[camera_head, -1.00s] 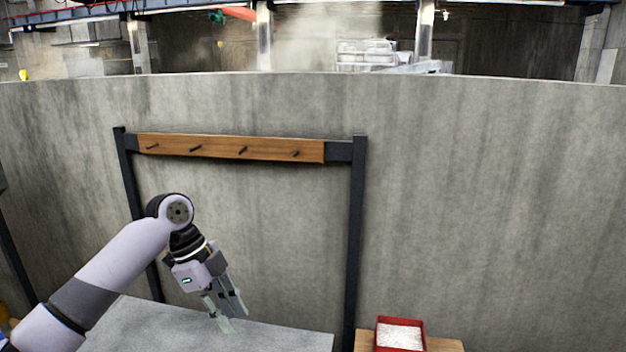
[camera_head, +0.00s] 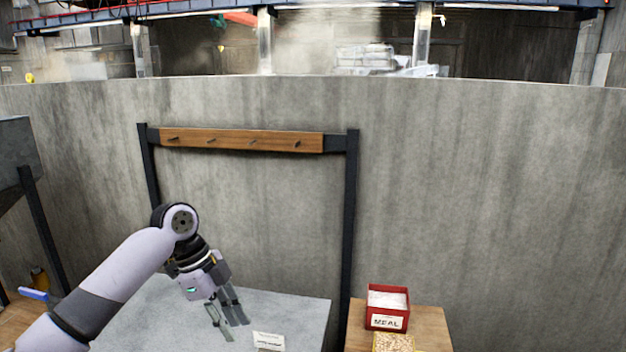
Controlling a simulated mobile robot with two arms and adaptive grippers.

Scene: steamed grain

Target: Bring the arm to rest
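My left arm comes in from the lower left, bent at the elbow, with its hand pointing down. My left gripper (camera_head: 229,316) hangs over or just in front of the grey table (camera_head: 160,318). Its fingers look apart, with nothing visible between them. I cannot tell whether the fingertips touch the table. My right arm and gripper do not show.
A small white label card (camera_head: 268,341) is on the grey table. A red box marked MEAL (camera_head: 388,322) stands on a wooden table (camera_head: 430,326) at the right, with a grain-filled container (camera_head: 394,342) in front. A wooden peg rail (camera_head: 240,141) is behind.

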